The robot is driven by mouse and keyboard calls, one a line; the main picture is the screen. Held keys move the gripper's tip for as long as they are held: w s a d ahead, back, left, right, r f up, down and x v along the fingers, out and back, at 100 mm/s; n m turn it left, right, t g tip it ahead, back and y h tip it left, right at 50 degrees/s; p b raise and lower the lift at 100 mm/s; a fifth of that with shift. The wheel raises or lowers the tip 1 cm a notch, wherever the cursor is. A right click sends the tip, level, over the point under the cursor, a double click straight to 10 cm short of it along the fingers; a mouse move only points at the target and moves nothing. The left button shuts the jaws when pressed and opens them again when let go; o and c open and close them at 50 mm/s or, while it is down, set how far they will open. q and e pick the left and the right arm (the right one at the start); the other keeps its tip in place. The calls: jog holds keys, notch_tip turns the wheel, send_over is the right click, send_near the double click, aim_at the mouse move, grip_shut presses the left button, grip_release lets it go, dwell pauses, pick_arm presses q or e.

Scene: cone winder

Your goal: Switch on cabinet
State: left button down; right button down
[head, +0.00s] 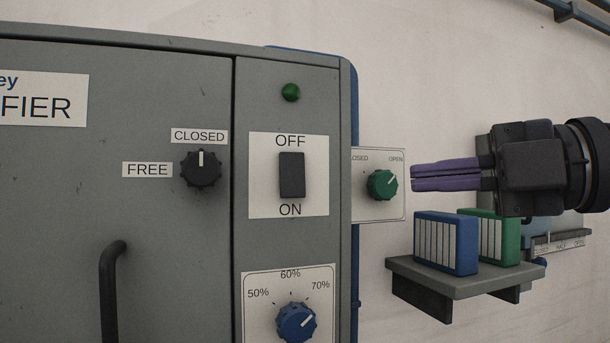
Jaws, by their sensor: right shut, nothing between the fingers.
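The grey cabinet (130,240) fills the left and middle of the head view. On its right panel is a black rocker switch (292,175) on a white plate, with OFF above and ON below. I cannot tell which way the rocker is pressed. A dark green lamp (290,92) sits above the plate and looks unlit. My right gripper (415,177) comes in from the right, its purple fingers together and empty. It points left, to the right of the cabinet and apart from the switch. My left gripper is not in view.
A black FREE/CLOSED knob (201,170) and a handle (110,290) are on the cabinet door. A blue dial (296,321) sits below the switch. A green knob (382,185) is just left of my fingertips. A shelf (455,281) holds blue (446,243) and green (490,238) boxes.

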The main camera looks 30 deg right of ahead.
jog(key=p, duration=0.5)
send_near(284, 191)
jog(key=a, duration=0.4)
jog(key=w+p, duration=0.1)
jog(key=w, duration=0.1)
jog(key=w+p, duration=0.2)
jog(key=shift+w+d+r, duration=0.15)
jog(key=shift+w+d, duration=0.05)
jog(key=shift+w+d+f+p, duration=0.15)
jog(key=shift+w+f+p, duration=0.1)
jog(key=shift+w+p, duration=0.15)
jog(key=shift+f, duration=0.1)
